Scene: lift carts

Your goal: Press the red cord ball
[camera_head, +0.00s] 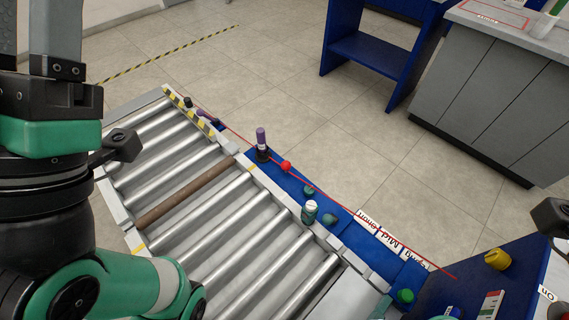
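The red cord ball (286,166) is a small red ball on a thin red cord (331,198). The cord runs diagonally along the blue rail (275,176) beside the roller conveyor. The ball is near the middle of the view, with no gripper touching it. My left arm fills the left side; a dark part of its gripper (120,146) shows over the conveyor's left edge, well left of the ball. A dark part of my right gripper (552,216) shows at the right edge, far from the ball. The fingertips of both grippers are not clearly visible.
A purple-topped bottle (261,142) stands just left of the ball. A white bottle (309,212) and green objects (330,220) are to its lower right. The roller conveyor (225,225) lies in front. A yellow object (497,259) is on the blue table.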

